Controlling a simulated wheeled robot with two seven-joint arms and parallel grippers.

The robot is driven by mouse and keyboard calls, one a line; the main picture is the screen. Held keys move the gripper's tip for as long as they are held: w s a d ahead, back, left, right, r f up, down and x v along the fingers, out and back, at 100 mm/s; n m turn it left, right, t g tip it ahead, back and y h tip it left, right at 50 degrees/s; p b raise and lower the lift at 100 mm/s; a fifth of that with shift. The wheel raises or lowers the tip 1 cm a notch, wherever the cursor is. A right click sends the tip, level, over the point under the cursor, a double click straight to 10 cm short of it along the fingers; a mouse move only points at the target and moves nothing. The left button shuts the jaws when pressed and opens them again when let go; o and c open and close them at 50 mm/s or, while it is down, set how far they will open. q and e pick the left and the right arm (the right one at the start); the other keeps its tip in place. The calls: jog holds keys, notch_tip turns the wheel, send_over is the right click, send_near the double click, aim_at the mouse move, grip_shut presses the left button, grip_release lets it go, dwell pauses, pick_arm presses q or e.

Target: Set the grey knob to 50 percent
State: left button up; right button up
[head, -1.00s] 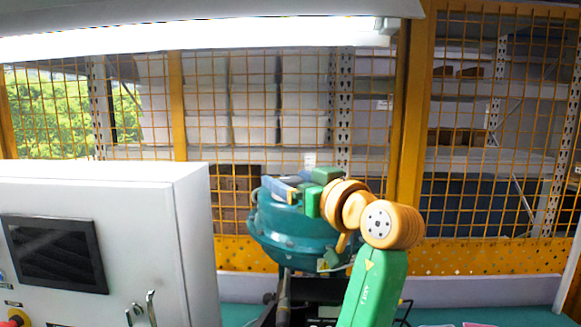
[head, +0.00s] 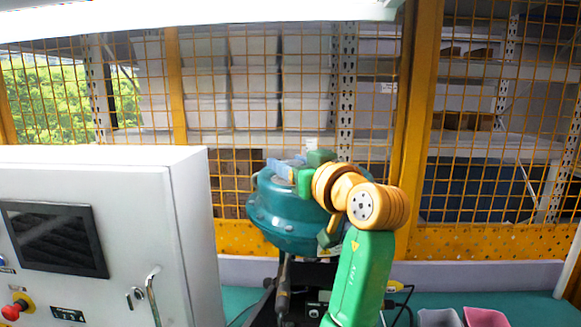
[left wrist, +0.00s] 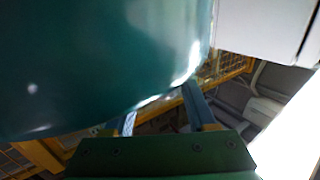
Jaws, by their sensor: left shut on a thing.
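A round teal housing (head: 292,215) stands at the middle of the head view. My left gripper (head: 272,167) is at the upper left of its top, blue-grey fingers pointing left. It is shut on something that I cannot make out. In the left wrist view the teal housing (left wrist: 95,60) fills the upper left, and my gripper fingers (left wrist: 162,112) reach partly behind its lower edge. No grey knob shows clearly; whether the fingers hold it is hidden. My right gripper is not in view.
A white cabinet (head: 185,235) with a dark screen (head: 53,238), handles and a red button (head: 14,309) stands on the left. Dark equipment (head: 318,285) sits below the housing. Grey (head: 438,318) and pink (head: 485,317) bins are at lower right. Orange mesh fencing runs behind.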

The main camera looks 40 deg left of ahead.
pick_arm(q)
jog(key=m+t+h+b, duration=0.1)
jog(key=m+t+b, duration=0.1)
jog(key=t, duration=0.1)
jog(key=shift+f, duration=0.15)
jog(key=m+t+h+b, duration=0.1)
jog(key=t, duration=0.1)
jog(key=shift+m+t+h, duration=0.3)
jog(key=shift+m+h, duration=0.1)
jog(key=m+t+h+b, duration=0.2)
jog(key=m+t+h, duration=0.1)
jog(key=h, duration=0.1)
jog(key=shift+m+t, duration=0.3)
jog(key=shift+t, duration=0.1)
jog(key=shift+w+d+m+t+h+b, duration=0.1)
jog(key=shift+m+t+h+b, duration=0.45)
jog(key=shift+m+h, duration=0.8)
jog(key=shift+m+t+h+b, duration=0.25)
jog(key=shift+m+t+h, duration=0.5)
jog(key=shift+h, duration=1.1)
jog(key=shift+r, duration=0.2)
jog(key=o, duration=1.3)
jog(key=shift+o, duration=0.2)
